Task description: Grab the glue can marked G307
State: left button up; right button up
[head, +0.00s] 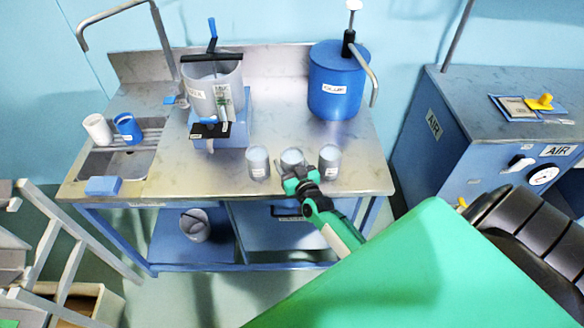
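Three small grey cans stand in a row near the front edge of the steel bench (190,160): a left can (258,163), a middle can (292,156) and a right can (329,163). Small labels show on them, but I cannot read which is G307. My green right arm comes in from the lower right. Its gripper (291,180) is in front of the middle can and hides its lower part. I cannot tell whether the fingers touch or close on it. My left gripper is not in view.
A blue pump container (338,85) and a grey mixing pot (212,90) stand behind the cans. A sink (120,163) with a white cup (97,128) and blue cup (127,127) is at left. A blue AIR cabinet (440,160) stands at right. The bench right of the cans is clear.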

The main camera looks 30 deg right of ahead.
jog(key=shift+r, duration=0.2)
dwell(0.3)
notch_tip(320, 180, up, 20)
jog(key=b, duration=0.1)
jog(key=shift+f, duration=0.25)
dwell(1.2)
jog(key=shift+a, duration=0.1)
